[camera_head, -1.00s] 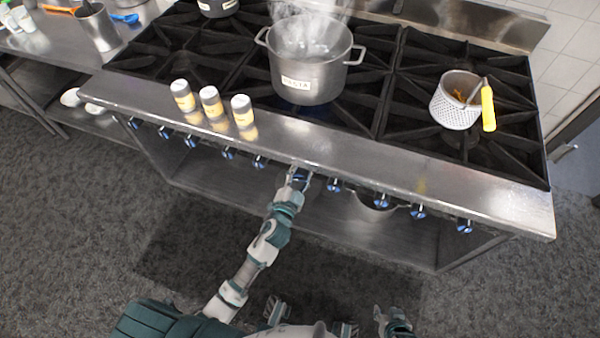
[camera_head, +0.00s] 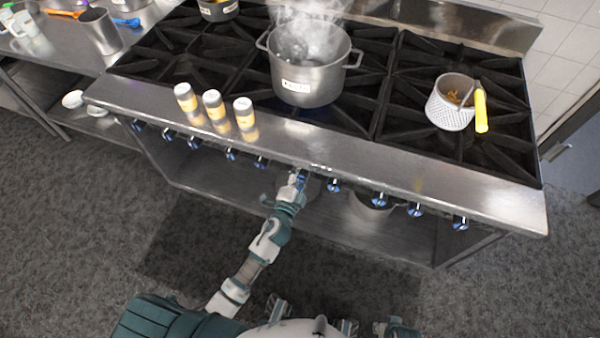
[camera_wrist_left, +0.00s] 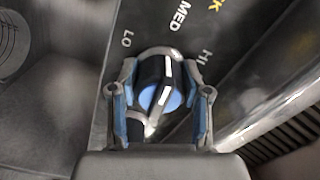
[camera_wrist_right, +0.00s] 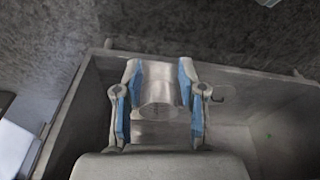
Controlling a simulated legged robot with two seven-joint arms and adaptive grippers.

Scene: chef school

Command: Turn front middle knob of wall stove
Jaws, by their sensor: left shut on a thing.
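A row of black and blue knobs runs along the stove's front edge (camera_head: 430,191). My left gripper (camera_head: 299,181) reaches the knob near the middle of the row. In the left wrist view, that knob (camera_wrist_left: 160,88) sits between the fingers of my left gripper (camera_wrist_left: 160,108). It is a black grip with a white line on a blue disc, beside the markings LO, MED and HI. The left gripper is shut on it. My right gripper (camera_wrist_right: 160,95) has its fingers apart; a pale, blurred cylindrical shape shows between them. It is low at the bottom of the head view (camera_head: 398,328).
A steaming pot (camera_head: 310,78) stands on the middle burners. A perforated pot (camera_head: 450,108) with a yellow-handled utensil stands to the right. Several shakers (camera_head: 215,106) line the stove's front ledge. A pan (camera_head: 375,198) sits below. The floor in front is clear.

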